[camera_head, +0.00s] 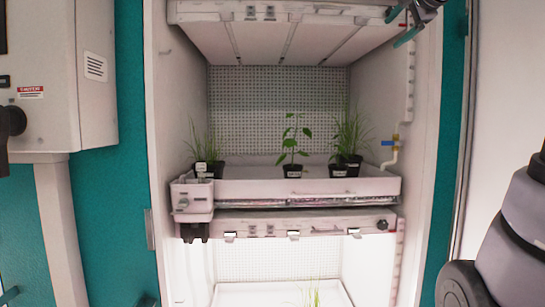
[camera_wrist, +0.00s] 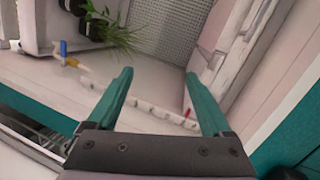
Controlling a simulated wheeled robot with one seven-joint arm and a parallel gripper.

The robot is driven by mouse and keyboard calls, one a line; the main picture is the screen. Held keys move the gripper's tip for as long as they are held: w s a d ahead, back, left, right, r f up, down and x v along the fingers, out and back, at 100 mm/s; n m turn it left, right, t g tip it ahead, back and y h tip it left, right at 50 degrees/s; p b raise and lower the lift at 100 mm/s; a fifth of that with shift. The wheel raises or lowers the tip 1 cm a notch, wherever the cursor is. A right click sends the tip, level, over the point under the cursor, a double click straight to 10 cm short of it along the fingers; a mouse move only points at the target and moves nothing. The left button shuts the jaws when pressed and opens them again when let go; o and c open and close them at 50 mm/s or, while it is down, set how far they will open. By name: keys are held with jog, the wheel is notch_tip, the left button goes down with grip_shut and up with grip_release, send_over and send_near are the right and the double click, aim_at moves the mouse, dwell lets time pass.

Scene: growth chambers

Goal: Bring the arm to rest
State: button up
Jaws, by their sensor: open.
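My gripper (camera_head: 408,38) shows at the top right in the head view, raised in front of the chamber's right side wall near the upper shelf. In the wrist view my gripper (camera_wrist: 158,92) has its two teal fingers spread apart, with nothing between them. Behind the fingers are the chamber's pale side wall and a white pipe. Part of my arm (camera_head: 510,235) shows at the lower right in the head view.
The open growth chamber has a white tray (camera_head: 300,188) bearing several potted plants (camera_head: 292,150). A blue-handled valve (camera_head: 391,143) is on the right wall. A lower lit bay (camera_head: 280,262) holds another plant. A wall-mounted box (camera_head: 62,80) is at left.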

jog(key=s+a+f+n+g, duration=0.2)
jog(key=s+f, duration=0.5)
jog(key=f, duration=0.4)
jog(key=s+a+f+n+g, duration=0.3)
jog(key=s+f, duration=0.4)
jog(key=f, duration=0.5)
jog(key=s+a+f+n+g, duration=0.3)
jog(key=s+a+f+n, duration=0.2)
jog(key=f, duration=0.7)
jog(key=shift+s+a, duration=0.65)
jog(key=shift+s, duration=0.55)
